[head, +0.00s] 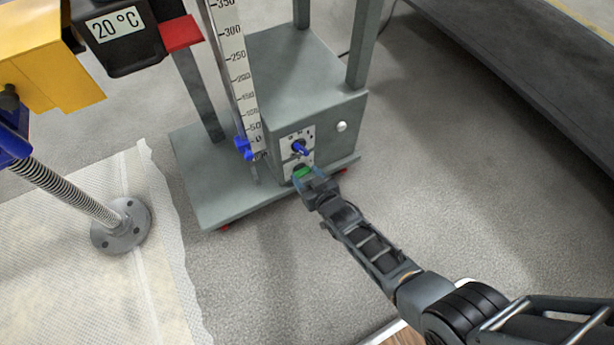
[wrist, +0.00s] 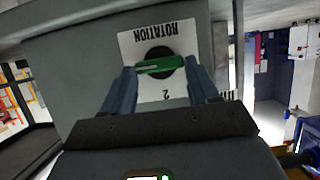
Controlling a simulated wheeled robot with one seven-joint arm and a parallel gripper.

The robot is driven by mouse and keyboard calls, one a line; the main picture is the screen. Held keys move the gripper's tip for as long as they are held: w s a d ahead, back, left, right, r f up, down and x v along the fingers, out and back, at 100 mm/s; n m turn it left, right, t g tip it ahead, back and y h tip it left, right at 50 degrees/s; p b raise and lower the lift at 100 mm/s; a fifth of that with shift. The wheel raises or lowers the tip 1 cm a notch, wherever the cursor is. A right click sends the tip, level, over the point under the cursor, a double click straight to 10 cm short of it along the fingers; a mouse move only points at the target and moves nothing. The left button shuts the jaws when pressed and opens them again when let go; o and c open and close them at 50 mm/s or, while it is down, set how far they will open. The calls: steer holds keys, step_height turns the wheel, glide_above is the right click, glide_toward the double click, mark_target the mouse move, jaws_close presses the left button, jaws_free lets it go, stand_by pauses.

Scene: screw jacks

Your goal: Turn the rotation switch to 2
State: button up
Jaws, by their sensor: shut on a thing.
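The rotation switch is a green handle on a black round base, on a white plate on the grey machine box. In the wrist view the green handle (wrist: 160,66) lies nearly level across the picture, with a pale line along it. The word ROTATION (wrist: 170,33) reads upside down above it, and the mark 2 (wrist: 167,96) is below it. In the head view the green switch (head: 303,172) shows just past my gripper (head: 309,179), partly hidden by it. In the wrist view my gripper (wrist: 161,70) is shut on the handle, one finger at each end.
A blue switch (head: 300,148) sits just above the green one. A round white knob (head: 341,126) is to its right. A scale with a blue slider (head: 243,148) stands left of the box. A screw jack (head: 121,225) stands at left. Floor right of the box is clear.

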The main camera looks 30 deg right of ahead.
steer(key=shift+a+n+p, duration=0.15)
steer(key=shift+n+p, duration=0.15)
steer(key=shift+p, duration=0.05)
steer(key=shift+a+n+h+p, duration=0.15)
steer(key=shift+n+h+p, duration=0.3)
steer(key=shift+n+h, duration=0.35)
steer(key=n, duration=0.1)
steer(key=n+h, duration=0.1)
steer(key=n, duration=0.1)
steer(key=shift+a+f+h+b, duration=0.25)
steer(key=shift+f+h+b, duration=0.05)
steer(key=shift+h, duration=0.1)
steer(key=shift+a+f+n+t+h+b, duration=0.15)
steer(key=shift+n+t+h+b, duration=0.4)
steer(key=shift+n+b, duration=0.75)
steer(key=shift+a+f+n+t+h+b, duration=0.1)
steer(key=shift+f+n+t+h+b, duration=0.3)
steer(key=shift+n+b, duration=0.9)
steer(key=shift+a+f+n+t+h+b, duration=0.1)
steer(key=shift+n+t+h+b, duration=0.65)
steer(key=shift+n, duration=0.85)
steer(key=shift+r+b, duration=0.1)
steer(key=shift+b, duration=0.2)
steer(key=o, duration=1.1)
steer(key=shift+d, duration=0.1)
steer(key=shift+c, duration=0.2)
